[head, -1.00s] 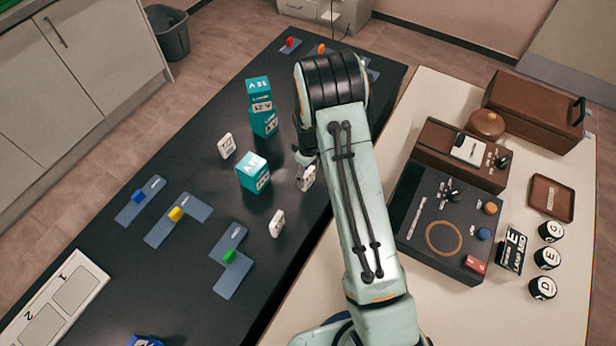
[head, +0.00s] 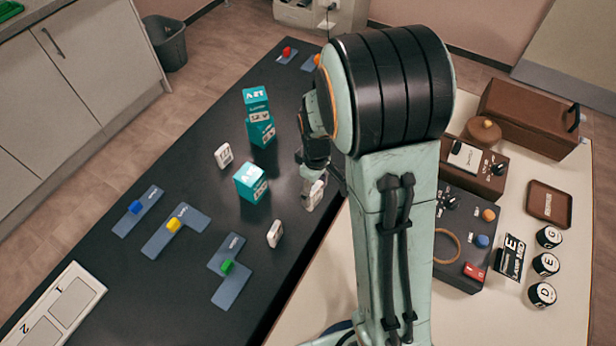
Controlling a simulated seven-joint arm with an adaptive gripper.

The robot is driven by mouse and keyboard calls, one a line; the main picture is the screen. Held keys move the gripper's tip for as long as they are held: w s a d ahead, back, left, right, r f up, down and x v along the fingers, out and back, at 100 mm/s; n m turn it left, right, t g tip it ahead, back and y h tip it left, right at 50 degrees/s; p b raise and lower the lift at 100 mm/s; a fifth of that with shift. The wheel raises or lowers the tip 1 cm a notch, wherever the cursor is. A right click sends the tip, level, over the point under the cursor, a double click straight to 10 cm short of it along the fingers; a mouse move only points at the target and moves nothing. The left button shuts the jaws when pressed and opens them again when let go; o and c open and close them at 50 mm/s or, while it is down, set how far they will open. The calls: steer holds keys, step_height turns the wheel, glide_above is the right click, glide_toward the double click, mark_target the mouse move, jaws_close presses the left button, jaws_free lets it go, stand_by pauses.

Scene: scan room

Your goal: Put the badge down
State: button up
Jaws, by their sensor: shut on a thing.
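My gripper (head: 311,183) is at the right edge of the dark table (head: 185,265), pointing down and partly hidden by my arm. It is shut on a small white badge (head: 315,197), which stands upright at the fingertips. I cannot tell whether the badge touches the table top. Two similar white badges stand on the table: one (head: 224,155) left of the teal boxes and one (head: 275,234) nearer the front.
A teal box (head: 250,182) stands left of my gripper, with stacked teal boxes (head: 259,118) behind it. Blue-grey plates with coloured knobs (head: 228,266) lie at the left. A cream table (head: 470,325) with a dark panel is at the right.

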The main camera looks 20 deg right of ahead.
steer(key=s+r, duration=0.3)
steer(key=s, duration=0.3)
steer(key=s+a+n, duration=0.4)
steer(key=a+n, duration=0.1)
steer(key=a, duration=0.6)
steer(key=s+a+n, duration=0.4)
steer(key=a+n, duration=0.1)
steer(key=a, duration=0.7)
steer(key=w+a+f, duration=0.2)
steer(key=a+f, duration=0.1)
steer(key=w+a+f, duration=0.5)
steer(key=a+f, duration=0.1)
steer(key=shift+w+a, duration=0.35)
steer(key=shift+a, duration=0.05)
steer(key=shift+w+a+f, duration=0.1)
steer(key=shift+a+f, duration=0.1)
steer(key=shift+f, duration=0.1)
steer(key=shift+w+a+f, duration=0.1)
steer(key=shift+f, duration=0.85)
steer(key=shift+w+a+f, duration=0.1)
steer(key=shift+f, duration=0.8)
steer(key=shift+f, duration=0.1)
